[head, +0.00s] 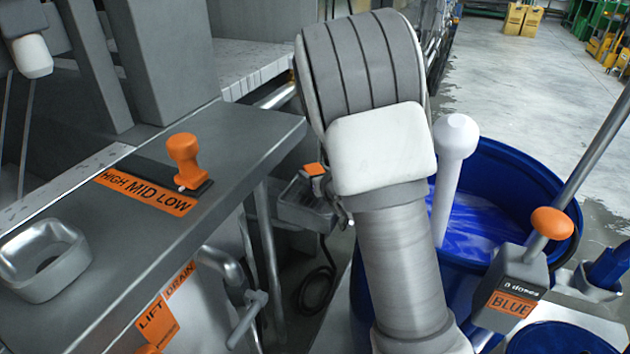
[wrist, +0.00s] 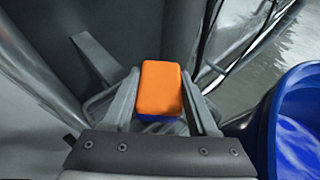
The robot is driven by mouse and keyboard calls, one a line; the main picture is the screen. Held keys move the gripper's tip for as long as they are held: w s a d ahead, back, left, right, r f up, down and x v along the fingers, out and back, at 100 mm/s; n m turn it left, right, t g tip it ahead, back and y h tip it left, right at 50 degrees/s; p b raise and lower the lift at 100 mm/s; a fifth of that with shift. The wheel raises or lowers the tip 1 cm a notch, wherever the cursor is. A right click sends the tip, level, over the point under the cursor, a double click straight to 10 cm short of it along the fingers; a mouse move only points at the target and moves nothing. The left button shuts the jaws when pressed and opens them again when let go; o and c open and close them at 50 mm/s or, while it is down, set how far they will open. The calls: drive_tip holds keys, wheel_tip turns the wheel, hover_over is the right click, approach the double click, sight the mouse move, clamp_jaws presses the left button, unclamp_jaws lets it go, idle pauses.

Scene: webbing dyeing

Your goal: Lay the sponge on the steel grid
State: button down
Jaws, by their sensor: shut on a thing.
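The sponge (wrist: 161,88) is an orange block with a blue underside, seen in the wrist view. My gripper (wrist: 160,80) is shut on it, with one grey finger along each side. In the head view a small orange patch, which looks like the sponge (head: 314,169), shows just left of my arm. My arm hides most of the gripper there. I cannot make out a steel grid for certain in either view.
A grey bench with an orange-knobbed lever (head: 186,160) and a steel dish (head: 45,258) stands at left. A blue barrel (head: 530,165) of blue liquid, with a white-knobbed rod (head: 452,160), stands right of my arm. A BLUE dosing box (head: 510,285) is at front right.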

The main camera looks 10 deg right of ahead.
drive_tip(key=shift+f, duration=0.65)
drive_tip(key=shift+f, duration=0.15)
drive_tip(key=shift+c, duration=0.9)
unclamp_jaws()
drive_tip(key=shift+r, duration=0.2)
drive_tip(key=shift+s+r, duration=0.15)
drive_tip(key=shift+s, duration=0.1)
drive_tip(key=p+v, duration=0.2)
drive_tip(key=v, duration=0.9)
drive_tip(key=shift+s+d, duration=0.1)
drive_tip(key=shift+s, duration=0.15)
